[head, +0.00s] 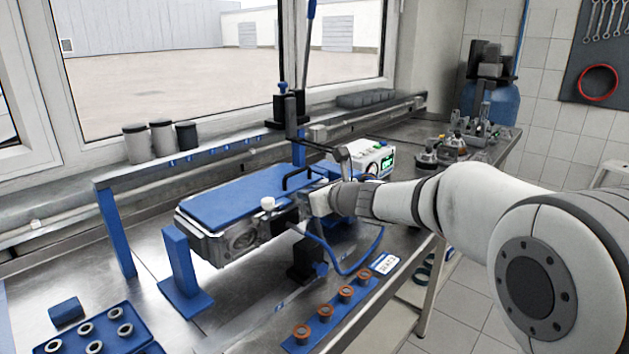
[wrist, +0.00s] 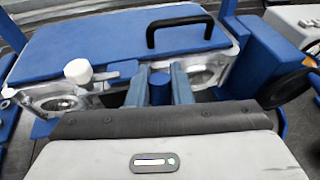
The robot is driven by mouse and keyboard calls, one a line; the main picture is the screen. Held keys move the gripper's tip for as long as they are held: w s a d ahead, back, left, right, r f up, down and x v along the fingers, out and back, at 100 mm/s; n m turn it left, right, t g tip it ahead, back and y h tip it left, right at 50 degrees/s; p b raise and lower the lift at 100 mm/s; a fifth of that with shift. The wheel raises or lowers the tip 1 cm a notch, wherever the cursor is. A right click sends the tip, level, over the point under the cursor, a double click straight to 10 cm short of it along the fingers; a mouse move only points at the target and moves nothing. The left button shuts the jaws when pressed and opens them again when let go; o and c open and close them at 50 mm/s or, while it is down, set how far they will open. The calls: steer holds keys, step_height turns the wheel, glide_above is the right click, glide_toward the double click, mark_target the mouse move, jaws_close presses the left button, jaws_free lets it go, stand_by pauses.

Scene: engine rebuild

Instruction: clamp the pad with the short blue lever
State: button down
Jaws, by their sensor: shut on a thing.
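A blue pad (head: 240,198) with a black handle lies on top of a silver engine block (head: 232,243); in the wrist view the pad (wrist: 110,45) fills the upper part. My gripper (head: 306,205) is at the near side of the block, toward its right end. In the wrist view its two fingers (wrist: 160,86) stand on either side of a short blue round piece, which looks like the short blue lever (wrist: 159,88), and are shut on it. The lever's lower part is hidden by my gripper. A white knob (wrist: 78,71) sits just left of the fingers.
A blue post stand (head: 183,270) is left of the block. A blue strip with several orange-topped parts (head: 325,312) lies in front. A blue cable (head: 342,270) loops below my gripper. A white box with a green display (head: 372,158) stands behind.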

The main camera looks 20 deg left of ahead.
stand_by(0.3)
steer(key=c, duration=1.3)
jaws_free()
steer(key=v, duration=0.7)
steer(key=shift+s+d+r, duration=0.15)
steer(key=shift+s+d, duration=0.05)
steer(key=shift+d, duration=0.05)
